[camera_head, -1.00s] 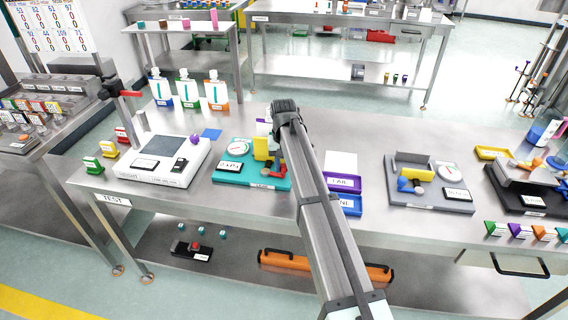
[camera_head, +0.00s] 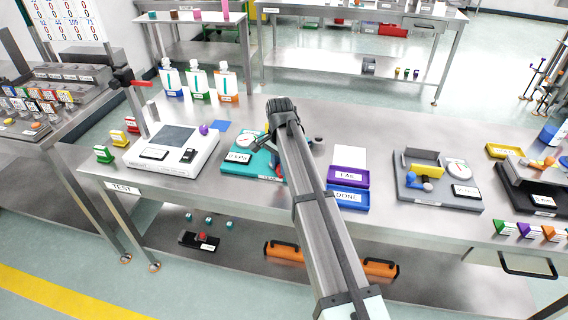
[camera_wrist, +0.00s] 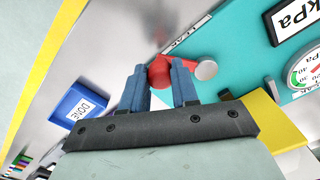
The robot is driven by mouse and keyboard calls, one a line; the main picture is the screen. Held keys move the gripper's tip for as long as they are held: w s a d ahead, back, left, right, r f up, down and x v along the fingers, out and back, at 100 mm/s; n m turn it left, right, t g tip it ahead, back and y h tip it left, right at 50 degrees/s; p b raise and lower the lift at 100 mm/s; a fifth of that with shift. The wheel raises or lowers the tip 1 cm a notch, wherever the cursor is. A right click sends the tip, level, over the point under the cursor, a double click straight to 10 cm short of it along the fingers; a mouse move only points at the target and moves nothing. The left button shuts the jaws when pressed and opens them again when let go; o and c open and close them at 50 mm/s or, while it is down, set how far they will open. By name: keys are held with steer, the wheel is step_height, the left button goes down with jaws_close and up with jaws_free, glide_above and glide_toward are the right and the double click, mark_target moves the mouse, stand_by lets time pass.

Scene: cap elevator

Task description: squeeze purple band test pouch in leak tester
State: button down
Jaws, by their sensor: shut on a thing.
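The leak tester has a teal base (camera_head: 253,171) with a LEAK label, a round gauge (camera_head: 245,141) and a kPa display (camera_head: 238,157). My arm covers its right part in the head view. In the wrist view, its teal base (camera_wrist: 248,72), yellow part (camera_wrist: 276,122) and red handle (camera_wrist: 160,74) show. My gripper (camera_wrist: 159,86) has its two fingers around the red handle, shut on it. A silver round end (camera_wrist: 206,70) sits beside the handle. The purple band pouch cannot be made out in either current view. My gripper's fingers are hidden in the head view.
A white device (camera_head: 172,148) with a purple knob stands left of the tester. Several banded pouches (camera_head: 198,84) stand behind it. A purple tray (camera_head: 348,176) and blue DONE tray (camera_head: 348,198) lie right of my arm. A grey tester (camera_head: 440,195) stands farther right.

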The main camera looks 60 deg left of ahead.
steer(key=shift+s+a+m, duration=0.1)
steer(key=shift+s+m, duration=0.25)
steer(key=shift+m, duration=0.25)
steer(key=c, duration=0.8)
jaws_free()
steer(key=shift+c, duration=0.2)
step_height(320, 180, up, 14)
steer(key=shift+f, duration=0.1)
